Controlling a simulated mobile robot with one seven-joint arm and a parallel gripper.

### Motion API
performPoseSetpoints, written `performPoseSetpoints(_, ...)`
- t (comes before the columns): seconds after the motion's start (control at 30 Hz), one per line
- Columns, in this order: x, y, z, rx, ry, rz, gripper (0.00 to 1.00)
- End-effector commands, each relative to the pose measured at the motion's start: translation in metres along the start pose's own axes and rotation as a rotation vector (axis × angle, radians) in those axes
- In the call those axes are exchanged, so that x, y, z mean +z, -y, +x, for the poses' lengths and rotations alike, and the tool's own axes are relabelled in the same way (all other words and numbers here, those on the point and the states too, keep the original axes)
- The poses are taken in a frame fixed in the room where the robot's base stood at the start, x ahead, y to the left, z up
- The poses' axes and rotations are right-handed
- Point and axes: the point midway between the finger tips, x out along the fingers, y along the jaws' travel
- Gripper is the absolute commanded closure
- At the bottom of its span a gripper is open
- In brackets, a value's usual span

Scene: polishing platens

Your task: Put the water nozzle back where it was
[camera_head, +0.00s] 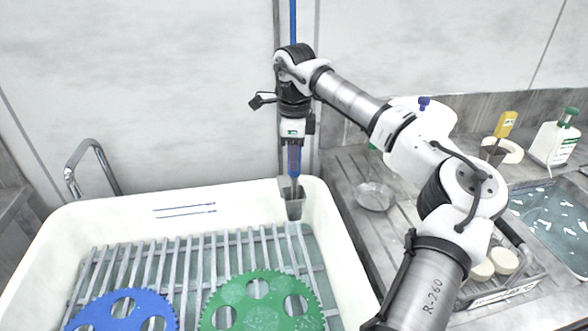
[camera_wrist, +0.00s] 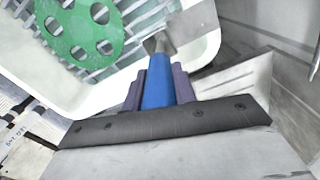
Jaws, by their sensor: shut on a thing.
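The water nozzle (camera_head: 294,160) has a blue body and hangs nearly upright below my wrist. My gripper (camera_head: 294,172) is shut on it, above the far right corner of the white tub. In the wrist view the blue nozzle (camera_wrist: 156,92) sits between the two purple fingers of my gripper (camera_wrist: 159,80). A grey tapered cup-like piece (camera_head: 294,207) is directly below the nozzle at the tub's inner corner. It also shows in the wrist view (camera_wrist: 158,43). The nozzle's lower end meets or overlaps it; I cannot tell whether it is seated inside.
The white tub (camera_head: 120,203) holds a slatted rack, a green toothed disc (camera_head: 262,300) and a blue toothed disc (camera_head: 122,312). A faucet (camera_head: 90,165) stands at the left. The right counter carries a clear dish (camera_head: 375,196), a yellow-topped tool (camera_head: 505,124) and a white bottle (camera_head: 556,142).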

Motion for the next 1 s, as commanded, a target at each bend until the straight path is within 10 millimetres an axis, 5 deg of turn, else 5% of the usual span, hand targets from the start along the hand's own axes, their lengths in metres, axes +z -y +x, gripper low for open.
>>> performPoseSetpoints(0.4,0.0,0.0,0.044,0.001,0.001,-0.001,0.96)
performPoseSetpoints(0.77,0.0,0.0,0.05,-0.001,0.0,-0.001,0.96)
performPoseSetpoints(0.8,0.0,0.0,0.051,-0.001,0.0,-0.001,0.72)
performPoseSetpoints(1.0,0.0,0.0,0.05,0.0,0.0,-0.001,0.51)
